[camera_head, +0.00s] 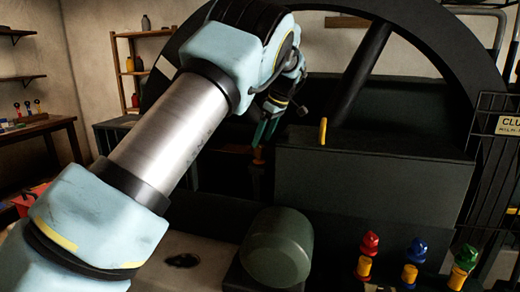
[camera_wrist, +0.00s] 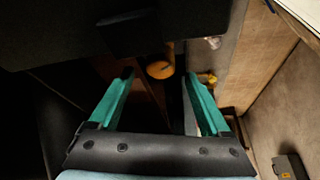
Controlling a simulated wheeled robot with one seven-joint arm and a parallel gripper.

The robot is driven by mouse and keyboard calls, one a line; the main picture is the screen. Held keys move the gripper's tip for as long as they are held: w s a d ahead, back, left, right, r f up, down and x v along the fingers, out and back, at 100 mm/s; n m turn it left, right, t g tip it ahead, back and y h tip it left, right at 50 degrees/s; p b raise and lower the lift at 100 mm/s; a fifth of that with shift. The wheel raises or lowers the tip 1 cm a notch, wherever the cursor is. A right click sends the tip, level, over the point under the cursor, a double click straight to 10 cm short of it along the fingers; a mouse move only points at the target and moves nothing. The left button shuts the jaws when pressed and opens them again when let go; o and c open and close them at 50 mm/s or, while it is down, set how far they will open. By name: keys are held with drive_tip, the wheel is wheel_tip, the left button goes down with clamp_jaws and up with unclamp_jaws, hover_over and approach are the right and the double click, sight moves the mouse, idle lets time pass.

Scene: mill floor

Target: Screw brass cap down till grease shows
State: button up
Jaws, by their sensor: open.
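My gripper (camera_head: 264,134) hangs beside the dark machine block in the head view, its teal fingers pointing down. In the wrist view my gripper (camera_wrist: 159,78) is open, with nothing held between its fingers. A round orange-yellow knob, which looks like the brass cap (camera_wrist: 160,69), shows between and beyond the fingertips. A dark edge partly covers its top. I cannot tell its distance or whether a finger touches it. In the head view a small orange-brown piece just below the fingers may be the same cap. No grease can be made out.
A large dark wheel (camera_head: 460,60) arches behind the dark block (camera_head: 375,185). Red, blue (camera_head: 415,251) and green-topped yellow fittings stand front right, near a wire guard (camera_head: 495,150). A rounded green housing (camera_head: 276,248) sits in front.

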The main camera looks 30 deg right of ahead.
drive_tip(key=b+v, duration=0.1)
drive_tip(key=v, duration=0.5)
drive_tip(key=shift+s+r, duration=0.2)
drive_tip(key=shift+r, duration=0.05)
drive_tip(key=shift+w, duration=0.1)
drive_tip(key=w+a+f+m+g, duration=0.1)
drive_tip(key=a+f, duration=0.2)
drive_tip(key=a, duration=0.7)
drive_tip(key=w+a+f+m+g+h, duration=0.1)
drive_tip(key=a+f, duration=0.2)
drive_tip(key=a, duration=0.6)
drive_tip(key=w+a+f+m, duration=0.1)
drive_tip(key=w+a+f, duration=0.15)
drive_tip(key=a, duration=0.75)
drive_tip(key=s+a+f+m, duration=0.1)
drive_tip(key=s+a+f, duration=0.2)
drive_tip(key=s+a, duration=0.2)
drive_tip(key=s+a+f+m+h, duration=0.1)
drive_tip(key=s+a+f, duration=0.1)
drive_tip(key=s+a, duration=0.4)
drive_tip(key=s+a+f+m, duration=0.2)
drive_tip(key=s+a, duration=0.4)
drive_tip(key=s, duration=0.3)
drive_tip(key=shift+s+f, duration=0.35)
drive_tip(key=shift+f, duration=0.5)
drive_tip(key=shift+c, duration=0.3)
